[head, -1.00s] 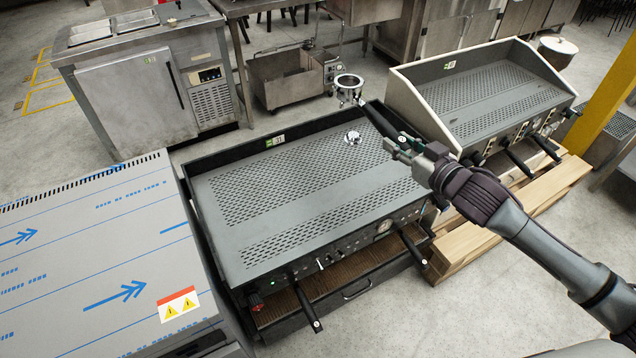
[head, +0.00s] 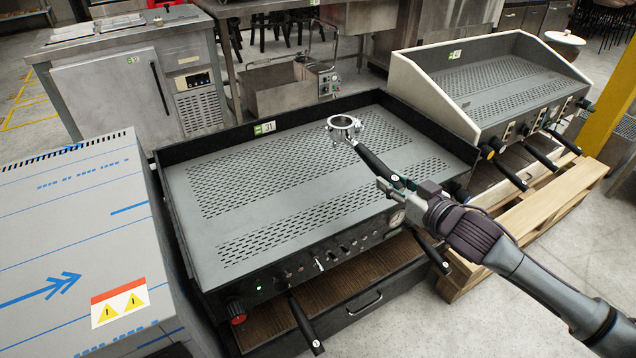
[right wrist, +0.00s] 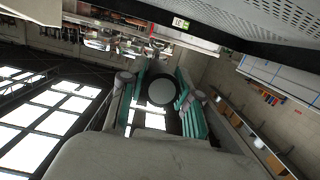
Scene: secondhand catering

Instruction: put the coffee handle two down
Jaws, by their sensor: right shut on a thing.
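The coffee handle (head: 374,162), with a black grip and a chrome ring head (head: 343,124), is over the perforated top of the middle coffee machine (head: 240,235). My right gripper (head: 393,187) is shut on the rear part of its black grip, above the machine's front right side. The ring points to the back left. I cannot tell whether the head touches the top or hovers just above it. In the right wrist view the round end of the handle (right wrist: 162,91) sits between the teal finger pads. My left gripper is not in view.
A second coffee machine (head: 490,95) with pale side walls stands right, on a wooden pallet (head: 540,220). A grey box with blue arrows (head: 80,240) stands left. Black handles (head: 304,325) stick out from the middle machine's front. Its top is mostly clear, with a raised dark rim behind.

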